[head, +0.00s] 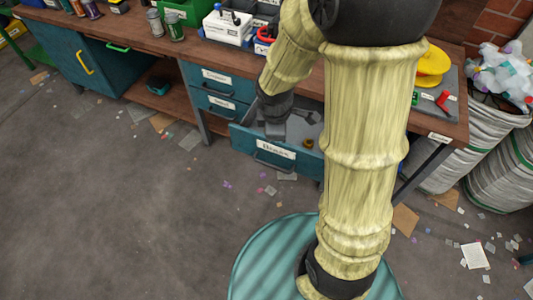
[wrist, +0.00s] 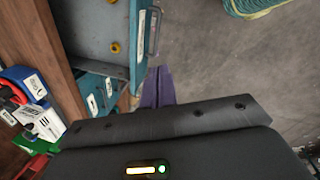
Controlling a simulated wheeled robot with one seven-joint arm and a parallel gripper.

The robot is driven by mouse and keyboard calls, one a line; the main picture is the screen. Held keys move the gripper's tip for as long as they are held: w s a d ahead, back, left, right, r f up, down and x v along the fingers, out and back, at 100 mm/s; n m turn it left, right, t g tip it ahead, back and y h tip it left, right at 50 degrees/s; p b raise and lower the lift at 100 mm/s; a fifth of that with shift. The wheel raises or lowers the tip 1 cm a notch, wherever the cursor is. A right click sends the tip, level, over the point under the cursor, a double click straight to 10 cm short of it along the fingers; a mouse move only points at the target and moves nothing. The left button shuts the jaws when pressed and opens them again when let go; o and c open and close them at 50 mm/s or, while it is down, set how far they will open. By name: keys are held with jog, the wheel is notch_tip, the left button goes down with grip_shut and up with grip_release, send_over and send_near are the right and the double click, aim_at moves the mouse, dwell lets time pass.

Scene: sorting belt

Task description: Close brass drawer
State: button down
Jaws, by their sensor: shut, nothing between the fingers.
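The brass drawer (head: 275,152) is the lowest of the drawers under the workbench. It stands pulled out, with its labelled front and dark handle facing the open floor. In the wrist view the open drawer (wrist: 118,68) is at upper left, with its handle (wrist: 154,32) on its outer side and brass-coloured pieces inside. My gripper (wrist: 159,84) shows as purple fingers that are shut and empty, close to the drawer's near corner. I cannot tell if they touch it. In the head view my arm partly hides the drawer's right end, and the fingers cannot be made out.
Two labelled drawers (head: 217,88) above are shut. The workbench (head: 160,38) carries bins, cans and a white box (head: 228,28). Striped sacks (head: 452,150) stand at the right. The floor (head: 120,220) in front is open, with scattered paper scraps.

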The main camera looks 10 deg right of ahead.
aim_at(267, 145)
jog(key=w+a+f+n+b, duration=0.2)
jog(key=f+n, duration=0.4)
jog(key=n, duration=0.1)
jog(key=w+a+f+n+b, duration=0.2)
jog(key=w+f+n+b, duration=0.1)
jog(key=f+n, duration=0.3)
jog(key=shift+w+a+n+h, duration=0.15)
jog(key=shift+w+n+h, duration=0.15)
jog(key=shift+w+n, duration=0.1)
jog(key=shift+f+b, duration=0.15)
jog(key=shift+b, duration=0.15)
jog(key=w+d+f+b, duration=0.1)
jog(key=f, duration=0.2)
jog(key=w+d+f, duration=0.1)
jog(key=w+f, duration=0.1)
jog(key=f, duration=0.1)
jog(key=w+d+f+b, duration=0.1)
jog(key=f, duration=0.2)
jog(key=shift+w+d+f+b, duration=0.15)
jog(key=shift+f+b, duration=0.1)
jog(key=shift+b, duration=0.1)
jog(key=shift+w+d, duration=0.25)
jog(key=shift+w, duration=0.15)
jog(key=shift+w, duration=0.15)
